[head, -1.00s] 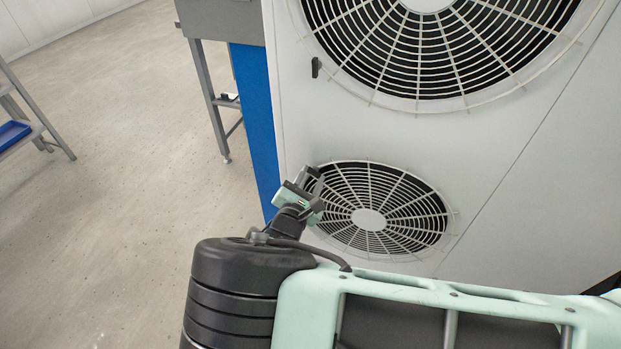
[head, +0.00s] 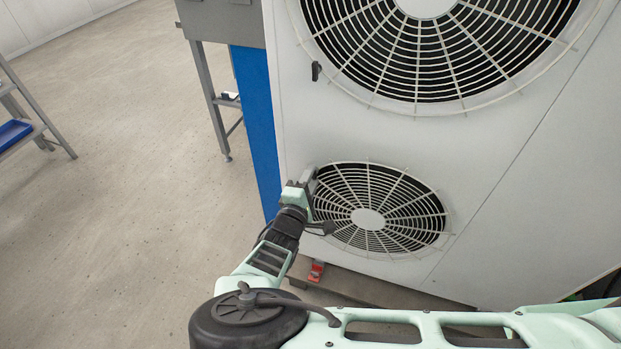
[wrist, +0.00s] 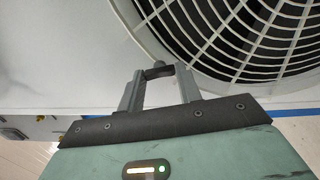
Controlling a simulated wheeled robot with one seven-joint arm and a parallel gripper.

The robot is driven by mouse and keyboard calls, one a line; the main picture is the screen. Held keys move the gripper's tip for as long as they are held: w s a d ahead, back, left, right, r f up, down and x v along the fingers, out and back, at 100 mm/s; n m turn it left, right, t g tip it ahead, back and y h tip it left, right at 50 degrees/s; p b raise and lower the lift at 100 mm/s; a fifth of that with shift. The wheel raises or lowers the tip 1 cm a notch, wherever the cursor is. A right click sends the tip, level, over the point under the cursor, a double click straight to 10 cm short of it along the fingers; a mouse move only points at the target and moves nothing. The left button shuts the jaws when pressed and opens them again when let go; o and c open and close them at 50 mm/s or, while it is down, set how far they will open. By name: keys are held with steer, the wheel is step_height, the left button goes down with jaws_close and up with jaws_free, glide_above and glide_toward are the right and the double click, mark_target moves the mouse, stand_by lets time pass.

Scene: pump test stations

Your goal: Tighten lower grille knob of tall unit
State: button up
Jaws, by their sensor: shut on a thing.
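The tall unit (head: 480,150) is a white cabinet with two round fan grilles. The lower grille (head: 370,210) is at the middle of the head view, and its rim (wrist: 215,70) fills the upper right of the wrist view. My gripper (head: 308,180) is at the left edge of the lower grille. In the wrist view my gripper (wrist: 158,72) has its two fingertips closed around a small dark knob (wrist: 158,70) beside the grille rim. In the head view the gripper hides this knob.
The upper grille (head: 440,50) has its own black knob (head: 316,70) at its left. A blue panel (head: 255,120) and a grey bench (head: 205,90) stand left of the unit. A small red object (head: 316,271) is below the lower grille.

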steer(key=shift+m, duration=0.8)
steer(key=o, duration=1)
steer(key=v, duration=0.7)
steer(key=shift+s+b, duration=0.3)
